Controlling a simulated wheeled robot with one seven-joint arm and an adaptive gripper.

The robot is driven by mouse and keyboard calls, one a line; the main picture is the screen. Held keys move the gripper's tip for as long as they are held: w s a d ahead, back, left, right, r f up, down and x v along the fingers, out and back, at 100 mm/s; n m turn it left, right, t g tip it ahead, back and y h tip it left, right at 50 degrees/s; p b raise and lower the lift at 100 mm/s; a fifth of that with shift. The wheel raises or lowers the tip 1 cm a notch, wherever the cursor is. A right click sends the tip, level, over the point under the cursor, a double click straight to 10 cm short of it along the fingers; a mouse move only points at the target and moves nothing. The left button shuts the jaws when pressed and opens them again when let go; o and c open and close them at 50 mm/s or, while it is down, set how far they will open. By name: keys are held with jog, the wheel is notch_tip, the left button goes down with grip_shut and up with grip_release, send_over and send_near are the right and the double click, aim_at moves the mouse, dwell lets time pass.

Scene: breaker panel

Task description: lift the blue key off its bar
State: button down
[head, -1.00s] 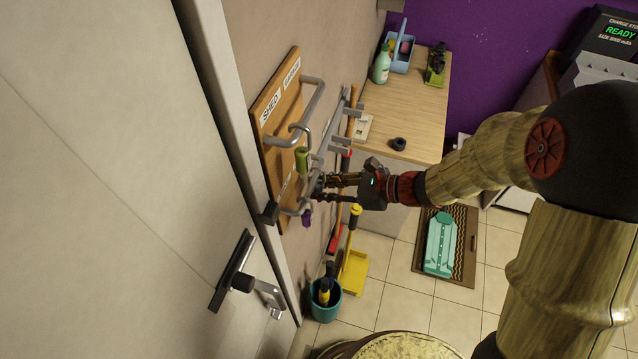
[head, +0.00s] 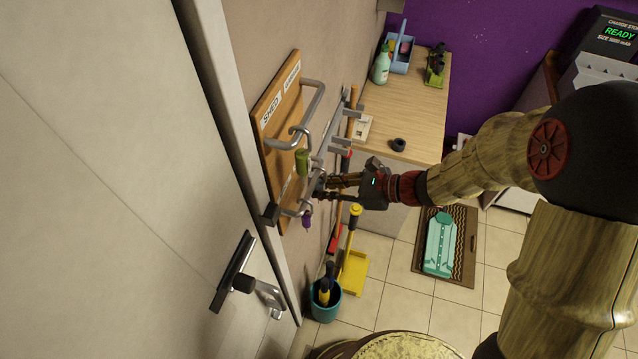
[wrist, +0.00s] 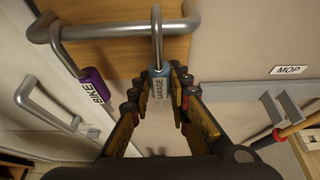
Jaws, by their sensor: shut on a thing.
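The blue key (wrist: 160,84), with a tag reading GARAGE, hangs by its grey metal loop over the bar (wrist: 105,32) in the wrist view. My gripper (wrist: 159,86) has its fingers on either side of the blue tag and is shut on it. The loop still goes around the bar. In the head view my gripper (head: 322,186) is at the lower part of the wooden key board (head: 278,85), and I cannot make out the blue key there.
A purple key (wrist: 94,85) tagged BIKE hangs just left of my gripper. A green key (head: 302,162) hangs higher on the board. A metal rail (wrist: 238,95) with hooks and tools is to the right. The door handle (head: 268,292) is below left.

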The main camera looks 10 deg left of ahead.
jog(key=shift+d+r+p, duration=0.25)
jog(key=shift+r+p, duration=0.25)
jog(key=shift+r, duration=0.3)
jog(key=shift+d, duration=0.1)
jog(key=shift+p+v, duration=0.4)
jog(key=shift+v, duration=0.4)
jog(key=d+p, duration=0.1)
jog(key=d, duration=0.5)
jog(key=shift+s+d, duration=0.3)
jog(key=shift+d, duration=0.1)
